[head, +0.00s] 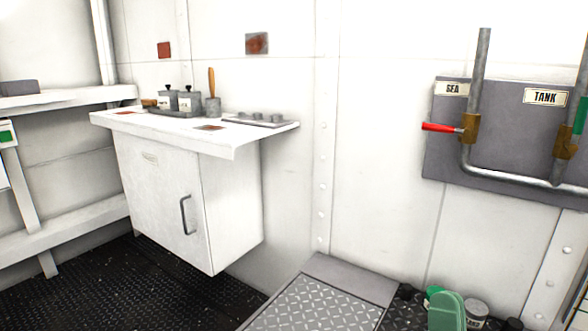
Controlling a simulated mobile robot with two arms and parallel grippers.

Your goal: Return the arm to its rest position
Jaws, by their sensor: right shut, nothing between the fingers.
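My left gripper and arm are out of view.
A grey panel (440,170) carries pipes, a red handle (441,127) under the SEA label and a green handle (581,115) near TANK. A raised tread plate (320,305) stands centre front.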

